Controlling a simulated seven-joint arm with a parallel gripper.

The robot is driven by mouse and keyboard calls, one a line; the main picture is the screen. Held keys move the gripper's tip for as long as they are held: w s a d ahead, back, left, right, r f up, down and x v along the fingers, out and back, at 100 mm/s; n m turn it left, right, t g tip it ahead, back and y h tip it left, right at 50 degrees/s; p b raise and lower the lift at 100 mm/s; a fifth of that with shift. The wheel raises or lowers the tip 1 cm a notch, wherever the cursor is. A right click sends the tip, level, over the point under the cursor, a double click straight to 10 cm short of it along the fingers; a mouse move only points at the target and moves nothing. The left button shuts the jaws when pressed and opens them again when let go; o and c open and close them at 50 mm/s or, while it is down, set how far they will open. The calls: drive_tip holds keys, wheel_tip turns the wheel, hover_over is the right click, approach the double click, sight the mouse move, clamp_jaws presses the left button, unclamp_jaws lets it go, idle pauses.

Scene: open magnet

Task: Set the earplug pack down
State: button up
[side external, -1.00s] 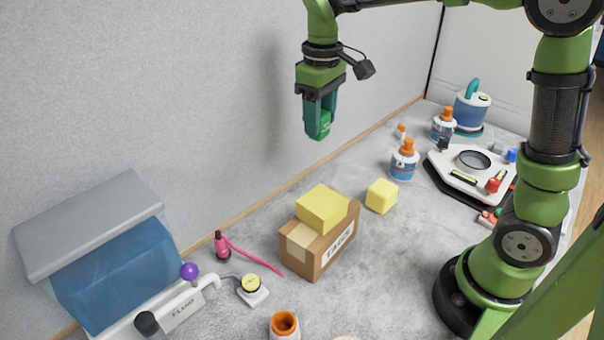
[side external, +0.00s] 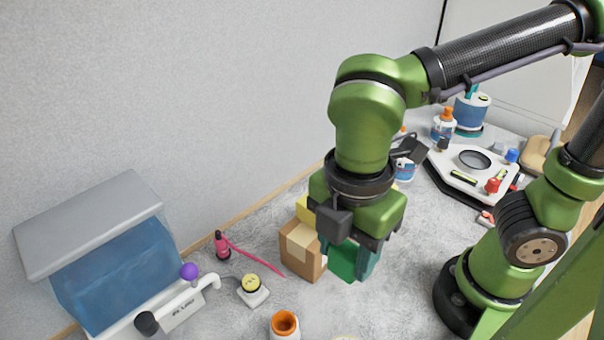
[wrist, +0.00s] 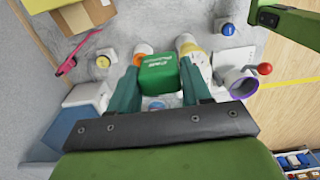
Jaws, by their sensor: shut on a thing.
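The earplug pack (wrist: 165,74) is a small green box with white lettering on its face. In the wrist view it sits between the two teal fingers of my gripper (wrist: 162,85). In the side view the green pack (side external: 342,262) shows below my gripper (side external: 350,258), which is shut on it. The pack is low, just right of and in front of the cardboard box in that view. I cannot tell whether its underside touches the grey worktop (side external: 390,300).
A cardboard box (side external: 300,252) with a yellow block (side external: 306,210) on top stands just left of my gripper.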

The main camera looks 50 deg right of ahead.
wheel_tip(320, 180, down, 19)
idle(0.5)
drive_tip(key=o, duration=1)
drive_tip(key=shift+f, duration=0.1)
wheel_tip(320, 180, up, 12)
drive_tip(key=w+d+r+m+t, duration=0.2)
drive_tip(key=d+r+m, duration=0.1)
drive_tip(key=d+m, duration=0.3)
drive_tip(key=w+d+r+m+t+y, duration=0.1)
drive_tip(key=w+d+r+m+t, duration=0.1)
drive_tip(key=d+r+m, duration=0.2)
drive_tip(key=w+d+r+m+t+y, duration=0.1)
drive_tip(key=w+d+r+m+t, duration=0.2)
drive_tip(key=d+m, duration=0.6)
drive_tip(key=shift+d+r+m, duration=0.1)
drive_tip(key=shift+r+m, duration=0.1)
drive_tip(key=shift+m, duration=0.6)
drive_tip(key=shift+d+r+m, duration=0.1)
drive_tip(key=shift+r+m, duration=0.1)
drive_tip(key=shift+m, duration=0.6)
